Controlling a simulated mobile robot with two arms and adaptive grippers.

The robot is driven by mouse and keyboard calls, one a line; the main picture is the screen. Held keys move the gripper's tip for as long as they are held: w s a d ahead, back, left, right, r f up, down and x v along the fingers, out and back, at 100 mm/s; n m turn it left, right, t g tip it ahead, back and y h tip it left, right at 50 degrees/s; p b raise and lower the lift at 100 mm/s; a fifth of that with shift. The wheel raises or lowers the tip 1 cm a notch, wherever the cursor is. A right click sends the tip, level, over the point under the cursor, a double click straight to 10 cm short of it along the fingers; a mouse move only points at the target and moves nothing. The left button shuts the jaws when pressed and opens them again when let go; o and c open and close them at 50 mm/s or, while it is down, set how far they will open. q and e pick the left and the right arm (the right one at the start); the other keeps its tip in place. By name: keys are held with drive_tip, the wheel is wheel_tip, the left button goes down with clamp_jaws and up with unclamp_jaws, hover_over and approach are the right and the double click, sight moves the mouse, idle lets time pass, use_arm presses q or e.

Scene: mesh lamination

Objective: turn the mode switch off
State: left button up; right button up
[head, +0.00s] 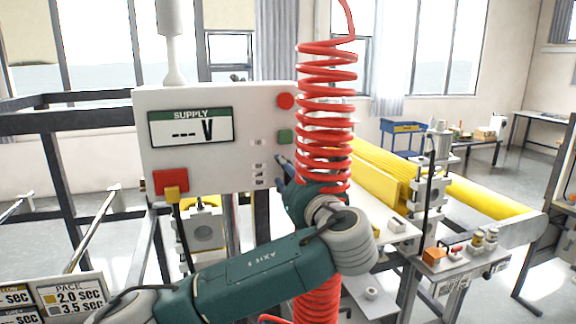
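The white control box (205,140) stands at the center left and faces me. Its supply display (190,128) reads dashes and "V". A red button (285,101) and a green button (286,136) sit on its right side. Small labels (258,176) show low on the right of the panel. I cannot make out the mode switch; it may be behind my gripper. My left gripper (281,168) is at the panel's lower right, beside these labels and below the green button. Its fingers are small and partly hidden, so their opening and any contact are unclear. My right gripper is out of view.
A red coiled hose (326,110) hangs just right of the box, close to my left wrist. A red and yellow switch (171,184) is at the box's lower left. Yellow rollers (400,178) and a machine bench (462,262) stand to the right.

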use_arm(q)
drive_tip(key=shift+w, duration=0.2)
drive_tip(key=shift+c, duration=0.3)
drive_tip(key=c, duration=0.9)
clamp_jaws()
drive_tip(key=shift+f, duration=0.1)
